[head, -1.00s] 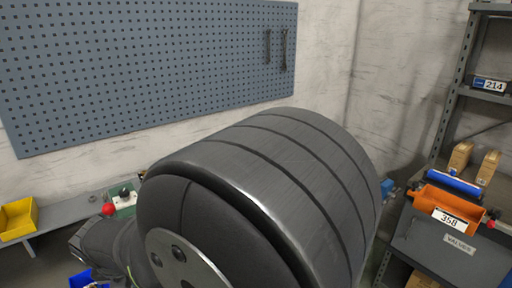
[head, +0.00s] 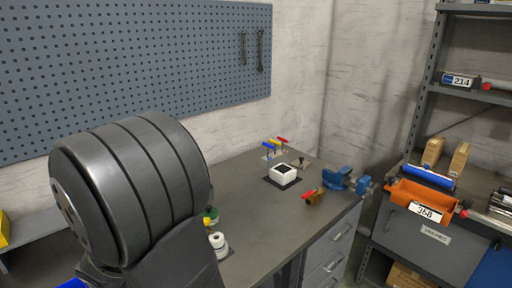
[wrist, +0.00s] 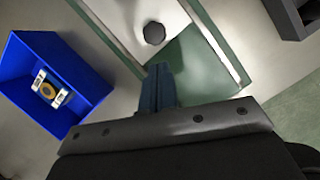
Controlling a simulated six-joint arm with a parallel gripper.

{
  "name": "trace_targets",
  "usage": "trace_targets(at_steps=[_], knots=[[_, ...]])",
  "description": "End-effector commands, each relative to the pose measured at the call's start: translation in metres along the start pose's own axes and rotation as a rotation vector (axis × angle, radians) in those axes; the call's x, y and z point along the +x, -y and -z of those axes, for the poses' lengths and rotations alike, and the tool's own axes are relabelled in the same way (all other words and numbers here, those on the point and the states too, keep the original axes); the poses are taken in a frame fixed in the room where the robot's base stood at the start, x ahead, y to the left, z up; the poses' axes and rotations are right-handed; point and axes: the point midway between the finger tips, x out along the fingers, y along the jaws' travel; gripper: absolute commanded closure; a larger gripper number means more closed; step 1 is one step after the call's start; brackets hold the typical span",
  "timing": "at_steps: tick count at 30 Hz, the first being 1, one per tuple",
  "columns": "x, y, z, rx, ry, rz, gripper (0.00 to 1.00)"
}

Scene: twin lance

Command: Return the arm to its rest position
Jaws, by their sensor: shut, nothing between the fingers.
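My gripper (wrist: 158,90) shows in the wrist view, its fingers together with nothing between them. It points at a green and white fixture (wrist: 205,60) with a dark round knob (wrist: 154,33); I cannot tell how far above it the fingertips are. In the head view my dark, banded arm link (head: 130,180) fills the lower left and hides the left part of the bench. My gripper is hidden there.
A blue bin (wrist: 58,85) holding a small part lies left of the fingers. In the head view the grey workbench (head: 262,235) carries a white box (head: 284,174), a blue vise (head: 340,180) and colored-handled tools. A shelf with an orange bin (head: 424,200) stands right.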

Motion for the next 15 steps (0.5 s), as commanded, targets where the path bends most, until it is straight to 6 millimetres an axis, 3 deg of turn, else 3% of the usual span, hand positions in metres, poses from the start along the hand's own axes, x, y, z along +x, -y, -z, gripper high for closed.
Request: trace_targets(at_steps=[6,15], knots=[[0.006,0.0,-0.016,0.002,0.002,-0.002,1.0],[0.007,-0.001,-0.018,0.0,0.003,-0.002,1.0]])
